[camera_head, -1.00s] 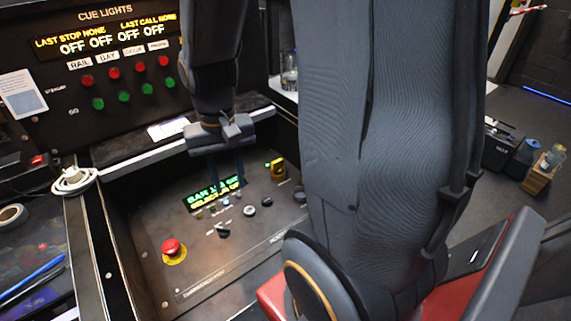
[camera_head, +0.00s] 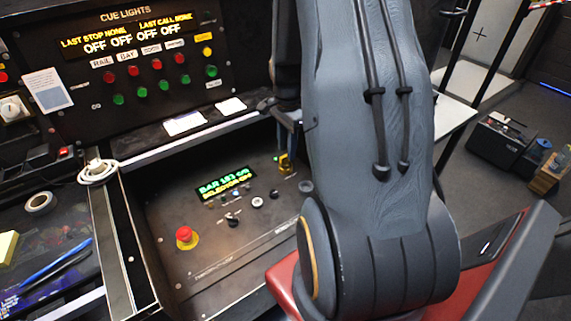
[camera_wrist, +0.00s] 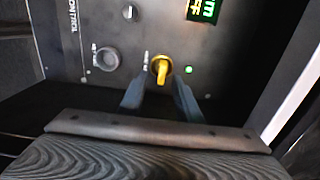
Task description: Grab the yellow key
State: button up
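The yellow key (camera_wrist: 162,68) stands in a round switch on the dark control panel, and a green light shows to its right in the wrist view. It also shows in the head view (camera_head: 284,165) at the panel's back right, partly covered by my gripper. Whether a finger touches the key cannot be told. In the head view my arm hides much of the gripper.
The sloped panel (camera_head: 165,240) also carries a lit green display (camera_head: 225,185), small knobs and a red mushroom button (camera_head: 185,236). The cue lights board (camera_head: 130,60) rises behind it. A ledge (camera_head: 150,155) with white cards runs between them.

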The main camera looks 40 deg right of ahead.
aim_at(286, 155)
jog(key=shift+w+a+f+p, duration=0.15)
jog(key=shift+f+p, duration=0.3)
jog(key=shift+f, duration=1.6)
grip_shut()
jog(key=shift+r, duration=0.15)
